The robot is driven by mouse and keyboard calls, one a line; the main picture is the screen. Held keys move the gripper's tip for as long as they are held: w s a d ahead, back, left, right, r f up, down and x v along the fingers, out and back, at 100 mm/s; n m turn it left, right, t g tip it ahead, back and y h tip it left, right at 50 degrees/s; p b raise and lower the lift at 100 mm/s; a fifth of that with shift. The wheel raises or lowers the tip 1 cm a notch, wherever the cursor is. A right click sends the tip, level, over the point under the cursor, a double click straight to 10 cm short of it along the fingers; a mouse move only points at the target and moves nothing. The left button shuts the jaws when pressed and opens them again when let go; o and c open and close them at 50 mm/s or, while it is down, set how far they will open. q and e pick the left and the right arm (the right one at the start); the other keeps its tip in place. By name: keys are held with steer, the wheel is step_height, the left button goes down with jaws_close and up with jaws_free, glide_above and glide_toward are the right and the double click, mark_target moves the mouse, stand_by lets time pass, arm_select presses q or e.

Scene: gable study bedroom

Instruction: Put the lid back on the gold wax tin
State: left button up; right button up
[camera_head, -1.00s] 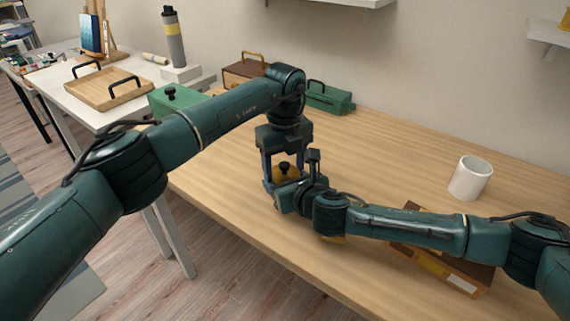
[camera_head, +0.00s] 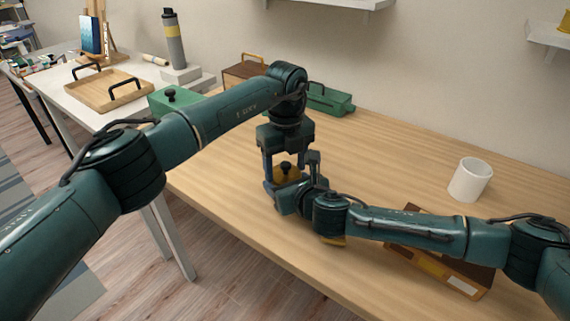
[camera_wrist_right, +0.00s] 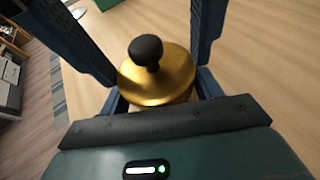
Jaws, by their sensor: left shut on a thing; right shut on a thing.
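The gold lid with a black knob (camera_head: 288,174) is between the fingers of my left gripper (camera_head: 281,178), which points down from above and is shut on it. In the right wrist view the lid (camera_wrist_right: 155,84) is a shiny gold disc with dark fingers on both sides. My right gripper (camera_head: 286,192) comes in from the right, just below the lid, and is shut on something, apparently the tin. The tin is almost wholly hidden under the lid and behind the right gripper. I cannot tell whether the lid is seated or slightly above it.
A white mug (camera_head: 470,180) stands at the right. A brown box (camera_head: 443,270) lies under my right arm, with a small yellow thing (camera_head: 334,241) nearby. Green (camera_head: 328,99) and brown (camera_head: 246,73) boxes stand at the back.

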arm_select(q)
steer(key=shift+w+a+f, duration=0.1)
steer(key=shift+a+f, duration=0.1)
steer(key=shift+f, duration=0.6)
arm_select(e)
steer(key=shift+s+a+r, duration=0.1)
steer(key=shift+a, duration=0.05)
arm_select(q)
steer(key=shift+a+f, duration=0.15)
arm_select(e)
steer(key=shift+r, duration=0.1)
arm_select(q)
steer(key=o, duration=0.6)
steer(key=shift+w, duration=0.1)
steer(key=shift+o, duration=0.2)
step_height(320, 180, up, 4)
steer(key=shift+f, duration=0.1)
steer(key=shift+d+r, duration=0.2)
steer(key=shift+r, duration=0.05)
